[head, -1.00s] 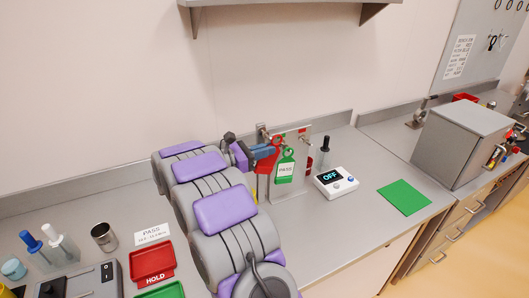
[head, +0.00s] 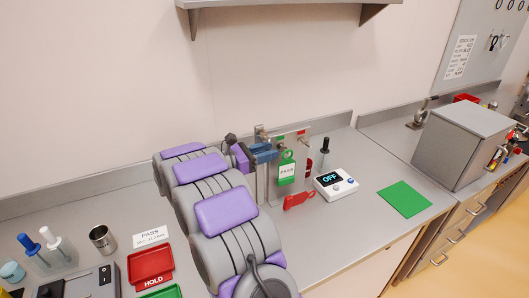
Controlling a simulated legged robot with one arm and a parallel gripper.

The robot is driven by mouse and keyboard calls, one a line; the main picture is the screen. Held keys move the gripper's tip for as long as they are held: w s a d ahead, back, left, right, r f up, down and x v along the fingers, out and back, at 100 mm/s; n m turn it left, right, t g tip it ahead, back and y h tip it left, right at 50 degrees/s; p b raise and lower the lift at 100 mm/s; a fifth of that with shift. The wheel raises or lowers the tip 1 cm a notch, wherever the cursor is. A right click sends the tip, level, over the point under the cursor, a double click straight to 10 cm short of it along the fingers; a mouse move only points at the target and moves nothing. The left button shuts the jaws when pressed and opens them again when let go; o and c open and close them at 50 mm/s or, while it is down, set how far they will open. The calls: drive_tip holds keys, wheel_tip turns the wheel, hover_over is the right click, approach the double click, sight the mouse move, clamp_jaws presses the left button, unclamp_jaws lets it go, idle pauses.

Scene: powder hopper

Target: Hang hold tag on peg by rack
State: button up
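The red tag (head: 299,201), which I take to be the hold tag, is low in front of the rack panel, tilted, at or just above the counter. Its lettering is not readable. My gripper (head: 268,153) is at the upper left of the rack (head: 304,160), with its blue fingers apart and nothing between them. The red tag is below and right of it, not touching it. The green PASS tag (head: 287,172) hangs on the rack. A peg (head: 303,143) to its right, under a small red mark, looks bare.
A white device reading OFF (head: 336,184) and a dark-topped bottle (head: 324,153) stand right of the rack. A green mat (head: 404,199) lies farther right, before a grey cabinet (head: 462,145). A red HOLD tray (head: 150,262) is at lower left.

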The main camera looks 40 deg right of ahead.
drive_tip(key=p+v, duration=0.1)
drive_tip(key=v, duration=1.6)
drive_tip(key=shift+a, duration=0.2)
